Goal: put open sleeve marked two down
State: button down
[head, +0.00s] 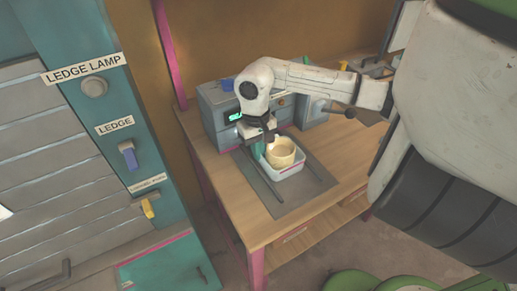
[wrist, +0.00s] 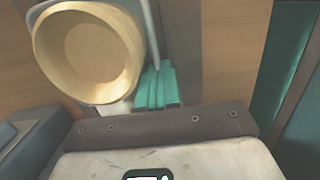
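A cream round hollow piece (head: 281,152) sits inside a pale tray (head: 290,171) on the worktable. In the wrist view the round piece (wrist: 88,52) shows its wide rim and a paler round floor or opening. No mark two can be read, so I cannot tell whether it is the sleeve. My gripper (head: 257,152) points down at the tray's left edge, beside the round piece. Its teal fingers (wrist: 157,88) look close together near the tray's rim in the wrist view. Whether they hold the rim or anything else is unclear.
The tray rests on a grey mat (head: 268,196) on the wooden table (head: 223,166). A grey machine (head: 216,112) stands behind. A teal panel with a lamp knob (head: 94,87), a blue switch (head: 128,155) and a yellow switch (head: 148,208) is at left. The table's front right is clear.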

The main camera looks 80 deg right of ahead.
jog(key=c, duration=1.8)
grip_release()
jog(key=shift+f+b, duration=0.15)
jog(key=shift+b, duration=0.15)
jog(key=o, duration=0.5)
jog(key=shift+c, duration=0.2)
notch_tip(320, 180, up, 12)
jog(key=shift+w+d+b, duration=0.4)
jog(key=shift+d+b, duration=0.05)
